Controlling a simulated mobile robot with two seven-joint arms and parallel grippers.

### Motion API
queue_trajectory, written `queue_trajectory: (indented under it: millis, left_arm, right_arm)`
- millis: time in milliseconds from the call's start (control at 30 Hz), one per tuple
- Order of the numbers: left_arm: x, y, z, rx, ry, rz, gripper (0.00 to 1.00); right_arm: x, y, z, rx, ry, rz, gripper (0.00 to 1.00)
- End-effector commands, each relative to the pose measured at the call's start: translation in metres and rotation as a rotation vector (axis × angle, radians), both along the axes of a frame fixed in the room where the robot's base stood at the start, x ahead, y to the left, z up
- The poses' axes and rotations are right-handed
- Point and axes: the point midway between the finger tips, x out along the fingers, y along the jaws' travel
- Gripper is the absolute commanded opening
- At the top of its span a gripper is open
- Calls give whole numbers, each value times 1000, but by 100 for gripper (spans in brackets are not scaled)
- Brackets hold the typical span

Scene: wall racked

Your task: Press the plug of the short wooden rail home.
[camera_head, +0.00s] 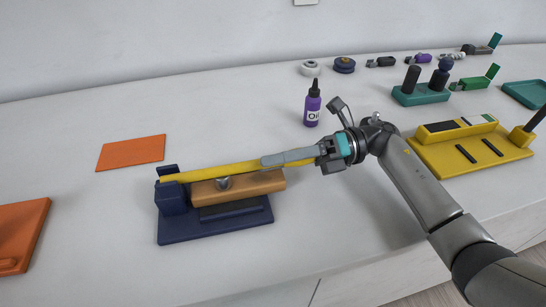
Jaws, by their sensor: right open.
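The short wooden rail (255,184) is a tan block in a navy fixture (215,229). A grey plug (223,184) stands at its top, partly hidden by a long yellow bar (205,174). The bar runs from the navy post (172,197) at the left, over the rail and plug, to my right gripper. My right gripper (270,161) is open, its grey finger along the right part of the bar. I cannot tell whether it touches the bar, or how deep the plug sits. My left gripper is not in view.
An orange mat (131,152) lies behind the fixture and an orange tray (22,236) at the left. A purple oil bottle (312,106) stands behind my right gripper. A yellow tray (440,155) and a teal stand (420,95) are at the right. The front middle is clear.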

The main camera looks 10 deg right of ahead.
Motion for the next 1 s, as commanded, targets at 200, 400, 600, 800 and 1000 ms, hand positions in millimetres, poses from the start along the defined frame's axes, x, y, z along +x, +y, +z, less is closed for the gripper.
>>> queue_trajectory:
  millis: [200, 400, 600, 800, 1000]
  left_arm:
    - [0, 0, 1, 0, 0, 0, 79]
    - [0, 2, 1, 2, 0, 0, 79]
    - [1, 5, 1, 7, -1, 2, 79]
    - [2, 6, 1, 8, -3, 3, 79]
    - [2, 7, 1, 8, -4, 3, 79]
  right_arm:
    - [0, 6, 0, 1, 0, -1, 48]
    - [0, 5, 0, 1, 0, -1, 42]
    - [0, 5, 0, 1, -1, -1, 20]
    - [0, 5, 0, 1, -1, -1, 0]
    - [0, 5, 0, 1, -1, -1, 0]
